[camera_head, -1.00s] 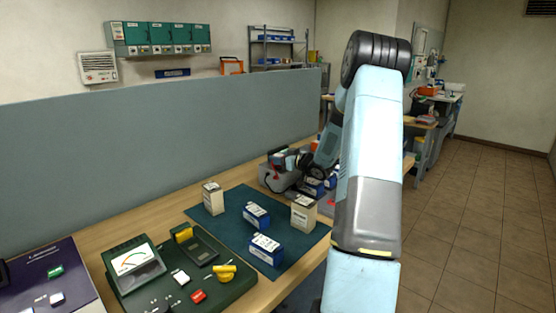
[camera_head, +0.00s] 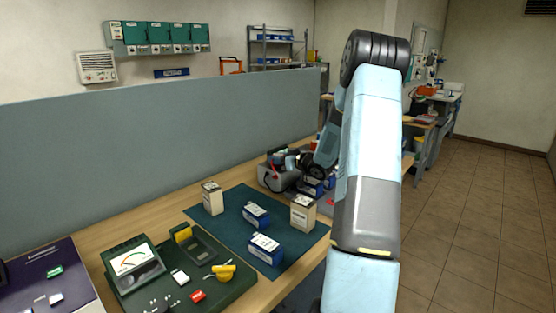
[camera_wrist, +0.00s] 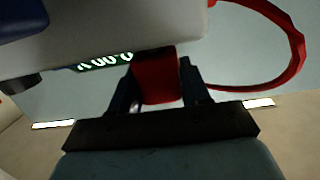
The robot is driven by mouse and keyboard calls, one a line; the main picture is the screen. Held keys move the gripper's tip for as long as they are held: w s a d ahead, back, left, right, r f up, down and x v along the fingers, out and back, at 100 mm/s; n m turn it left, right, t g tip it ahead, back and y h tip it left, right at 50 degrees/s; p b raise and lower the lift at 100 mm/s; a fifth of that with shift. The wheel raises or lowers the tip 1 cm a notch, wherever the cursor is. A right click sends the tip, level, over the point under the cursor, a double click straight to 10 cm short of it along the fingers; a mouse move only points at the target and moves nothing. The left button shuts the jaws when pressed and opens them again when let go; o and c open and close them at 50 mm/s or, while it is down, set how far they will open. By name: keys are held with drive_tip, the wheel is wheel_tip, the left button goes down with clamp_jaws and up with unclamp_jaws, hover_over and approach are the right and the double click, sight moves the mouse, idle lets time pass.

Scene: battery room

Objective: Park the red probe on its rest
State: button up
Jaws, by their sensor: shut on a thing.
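The red probe (camera_wrist: 157,80) is between the two fingers of my gripper (camera_wrist: 160,88), which is shut on it in the wrist view. A red cable (camera_wrist: 296,60) loops out to the right there. A pale grey body hides the probe's upper end, so I cannot tell whether the probe touches it. In the head view my gripper (camera_head: 291,163) is small and far off, beside a grey unit (camera_head: 268,178) at the far part of the bench. I cannot make out the probe or its rest in the head view.
A teal mat (camera_head: 232,222) holds several blue and cream batteries. A dark green board (camera_head: 180,290) with a meter (camera_head: 132,262) is at the near left. A grey partition (camera_head: 150,145) stands behind the bench. Clear floor lies on the right.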

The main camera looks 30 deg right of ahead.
drive_tip(key=shift+f, duration=0.55)
drive_tip(key=o, duration=0.9)
drive_tip(key=shift+v, duration=5.5)
